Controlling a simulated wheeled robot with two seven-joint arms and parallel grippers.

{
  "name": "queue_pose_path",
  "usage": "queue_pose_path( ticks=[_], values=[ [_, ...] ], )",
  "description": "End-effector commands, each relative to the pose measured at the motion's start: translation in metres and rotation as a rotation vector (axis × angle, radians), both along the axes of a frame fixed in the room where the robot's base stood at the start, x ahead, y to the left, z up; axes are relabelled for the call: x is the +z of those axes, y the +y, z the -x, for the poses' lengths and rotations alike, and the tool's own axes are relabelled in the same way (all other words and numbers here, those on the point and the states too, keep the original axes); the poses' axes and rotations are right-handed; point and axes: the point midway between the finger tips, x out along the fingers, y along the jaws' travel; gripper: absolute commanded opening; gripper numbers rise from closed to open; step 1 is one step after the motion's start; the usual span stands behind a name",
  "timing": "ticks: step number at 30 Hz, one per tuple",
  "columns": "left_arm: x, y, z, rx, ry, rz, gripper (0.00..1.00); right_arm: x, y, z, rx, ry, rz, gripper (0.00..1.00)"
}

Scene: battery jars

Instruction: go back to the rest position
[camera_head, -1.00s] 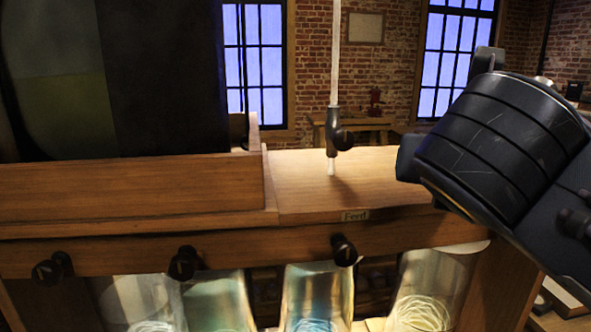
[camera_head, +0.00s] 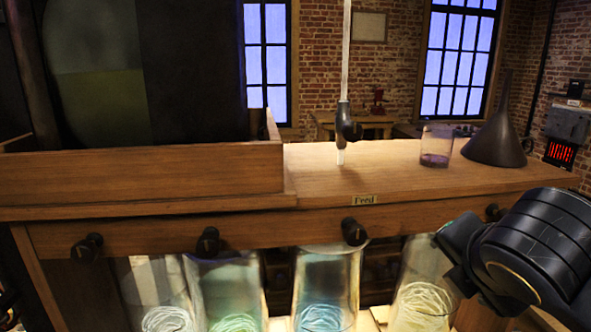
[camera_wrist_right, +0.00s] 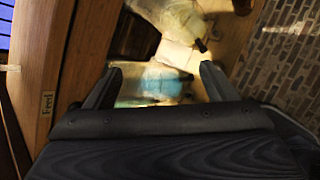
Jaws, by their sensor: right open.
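My right arm comes in at the lower right of the head view, in front of the wooden stand (camera_head: 420,180); its gripper fingers cannot be made out there. In the right wrist view my right gripper (camera_wrist_right: 160,82) is open, with its two fingers apart and nothing between them. Beyond the fingers are glass jars, one with blue contents (camera_wrist_right: 163,80). My left gripper is not in view.
Several glass jars with coiled contents, one blue (camera_head: 325,290), stand under the stand's row of black taps (camera_head: 354,232). A cup with dark liquid (camera_head: 436,147) and a dark funnel (camera_head: 495,138) sit on top. A feed tube (camera_head: 346,60) hangs at the middle.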

Motion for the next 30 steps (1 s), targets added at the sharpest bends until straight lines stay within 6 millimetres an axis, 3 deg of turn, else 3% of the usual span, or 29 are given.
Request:
queue_pose_path(
  ticks=[6,9,13,15,19,30],
  values=[
    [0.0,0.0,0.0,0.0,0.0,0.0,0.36,-0.108,-0.017,0.051,-0.496,0.101,-0.617,0.78],
    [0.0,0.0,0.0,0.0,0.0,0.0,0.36,-0.16,-0.01,0.084,-0.868,0.151,-0.987,0.78],
    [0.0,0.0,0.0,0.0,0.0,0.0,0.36,-0.203,0.006,0.115,-1.314,0.193,-1.369,0.78],
    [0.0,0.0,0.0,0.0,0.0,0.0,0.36,-0.218,0.014,0.125,-1.5,0.207,-1.509,0.78],
    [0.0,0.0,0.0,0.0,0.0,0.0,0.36,-0.231,0.023,0.134,-1.701,0.223,-1.656,0.78],
    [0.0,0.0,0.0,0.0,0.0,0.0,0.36,-0.232,0.025,0.135,-1.733,0.224,-1.679,0.78]
  ],
)
